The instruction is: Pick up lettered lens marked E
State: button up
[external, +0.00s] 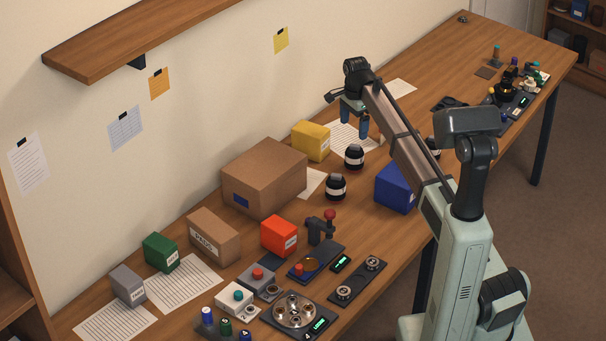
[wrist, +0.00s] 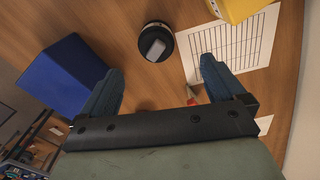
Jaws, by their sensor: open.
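Black lenses with a pale band stand on the bench in the external view: one lens (external: 354,157) just below my gripper, a second lens (external: 335,187) nearer the camera, and a third (external: 434,148) partly behind my arm. No letter is readable on any of them, so I cannot tell which is E. My gripper (external: 356,126) is open and empty above the bench, its two blue fingers pointing down. In the wrist view, a round black lens (wrist: 155,43) with a grey patch on top lies beyond the spread fingers of my gripper (wrist: 161,82), apart from both.
A yellow box (external: 311,141), a blue box (external: 396,187) and a large cardboard box (external: 264,177) stand around the lenses. A lined sheet (wrist: 235,45) lies beside the lens in the wrist view. Devices and small boxes crowd the near bench. Bare wood surrounds the lens in the wrist view.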

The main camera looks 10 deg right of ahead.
aim_at(353, 144)
notch_tip(353, 144, down, 8)
jog(key=shift+f, duration=0.1)
jog(key=shift+s+d+f, duration=0.15)
jog(key=shift+f, duration=1.15)
jog(key=shift+s+d+f, duration=0.1)
jog(key=shift+s+f, duration=0.05)
jog(key=shift+f, duration=1.1)
jog(key=c, duration=1.5)
jog(key=shift+r, duration=0.1)
jog(key=shift+c, duration=0.3)
